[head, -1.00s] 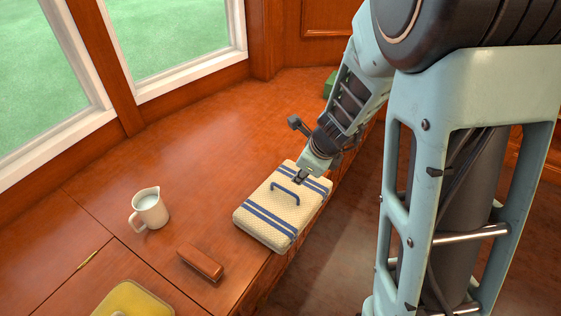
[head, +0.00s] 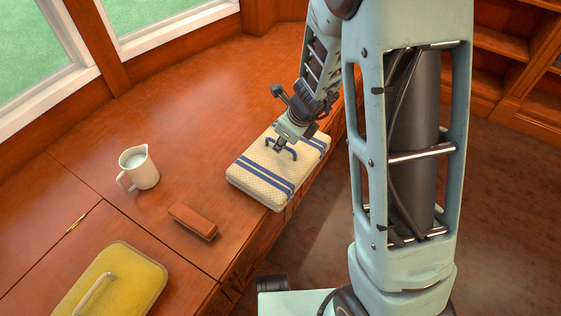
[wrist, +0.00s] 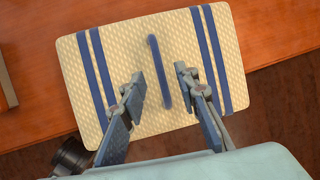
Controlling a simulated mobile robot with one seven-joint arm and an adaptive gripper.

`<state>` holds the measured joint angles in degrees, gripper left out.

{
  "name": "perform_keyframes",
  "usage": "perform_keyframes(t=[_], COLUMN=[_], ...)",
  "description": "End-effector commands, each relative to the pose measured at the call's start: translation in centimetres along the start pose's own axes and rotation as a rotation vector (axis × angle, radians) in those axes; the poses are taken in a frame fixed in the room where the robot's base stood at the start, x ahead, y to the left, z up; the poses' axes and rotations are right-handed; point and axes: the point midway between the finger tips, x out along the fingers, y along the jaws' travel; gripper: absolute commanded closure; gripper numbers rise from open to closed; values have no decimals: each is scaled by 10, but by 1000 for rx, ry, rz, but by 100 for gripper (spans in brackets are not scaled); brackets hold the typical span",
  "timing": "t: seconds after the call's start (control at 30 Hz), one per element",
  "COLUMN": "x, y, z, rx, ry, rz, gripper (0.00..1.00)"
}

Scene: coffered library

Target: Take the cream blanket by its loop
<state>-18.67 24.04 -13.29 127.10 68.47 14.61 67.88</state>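The cream blanket (head: 262,180) lies folded flat on the wooden surface, near its right edge. It has blue stripes towards both ends, and a blue loop (head: 292,152) stands on its top middle. In the wrist view the blanket (wrist: 75,72) fills the centre and the loop (wrist: 153,55) runs up and down the picture. My gripper (head: 280,147) is just above the blanket at the loop. In the wrist view my gripper (wrist: 158,78) is open, with one finger on each side of the loop and visible gaps between. Whether the fingertips touch the blanket cannot be told.
A white jug (head: 138,168) stands to the left on the wooden surface (head: 190,120). A brown block-like object (head: 193,221) lies between it and the blanket. A yellow item (head: 130,280) with a pale handle is at the bottom left. Wood behind the jug is clear.

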Motion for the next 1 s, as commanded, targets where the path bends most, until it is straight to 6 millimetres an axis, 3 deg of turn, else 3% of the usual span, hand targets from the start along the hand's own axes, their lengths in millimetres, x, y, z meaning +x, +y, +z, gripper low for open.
perform_keyframes(t=[0.03,0.13,1.0], x=[12,19,23], y=[1,0,0], z=[-2,-1,-2], rx=[0,1,1], ry=[0,0,0], rz=[0,-1,-1], gripper=[71,71,71])
